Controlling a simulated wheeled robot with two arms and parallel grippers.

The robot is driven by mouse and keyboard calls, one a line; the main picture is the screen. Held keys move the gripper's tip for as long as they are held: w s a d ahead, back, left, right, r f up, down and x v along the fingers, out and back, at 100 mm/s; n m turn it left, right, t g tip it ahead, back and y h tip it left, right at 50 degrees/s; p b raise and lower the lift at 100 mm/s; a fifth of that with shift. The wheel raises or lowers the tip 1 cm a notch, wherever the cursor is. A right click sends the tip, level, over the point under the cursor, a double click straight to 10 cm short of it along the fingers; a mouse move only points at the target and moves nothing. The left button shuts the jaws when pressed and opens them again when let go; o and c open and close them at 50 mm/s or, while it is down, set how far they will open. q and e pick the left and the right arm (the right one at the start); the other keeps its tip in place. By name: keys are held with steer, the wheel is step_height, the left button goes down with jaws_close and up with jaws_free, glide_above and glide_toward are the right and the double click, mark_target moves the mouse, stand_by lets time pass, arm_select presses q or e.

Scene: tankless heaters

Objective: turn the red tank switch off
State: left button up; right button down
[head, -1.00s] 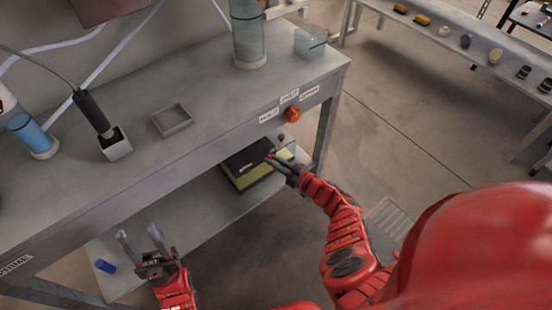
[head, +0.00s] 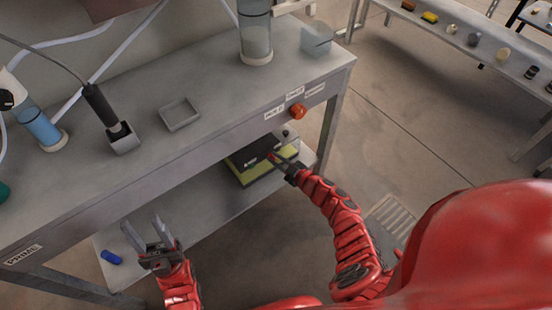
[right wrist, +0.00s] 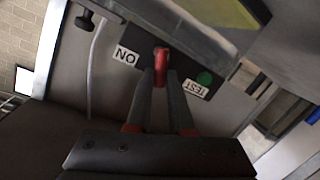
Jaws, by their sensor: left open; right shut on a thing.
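In the right wrist view a small red switch (right wrist: 161,62) sits on a black panel (right wrist: 190,82) between an "ON" label (right wrist: 126,55) and a "TEST" label (right wrist: 196,89). My right gripper (right wrist: 161,76) is shut on the red switch, a finger on each side. In the head view my right gripper (head: 275,158) reaches the front of a black and yellow box (head: 262,172) on the shelf under the table; the switch itself is hard to make out there. My left gripper (head: 141,223) is open and empty, in front of the table at lower left.
The grey table (head: 195,145) overhangs the box. An orange-red knob (head: 298,111) is on its front edge. A blue cylinder (head: 111,257) lies on the lower shelf (head: 205,216) near my left gripper.

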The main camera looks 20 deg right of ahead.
stand_by(0.3)
steer(key=c, duration=0.8)
jaws_free()
steer(key=p+v, duration=0.2)
steer(key=v, duration=1.5)
steer(key=shift+s+p, duration=0.2)
steer(key=shift+p, duration=0.1)
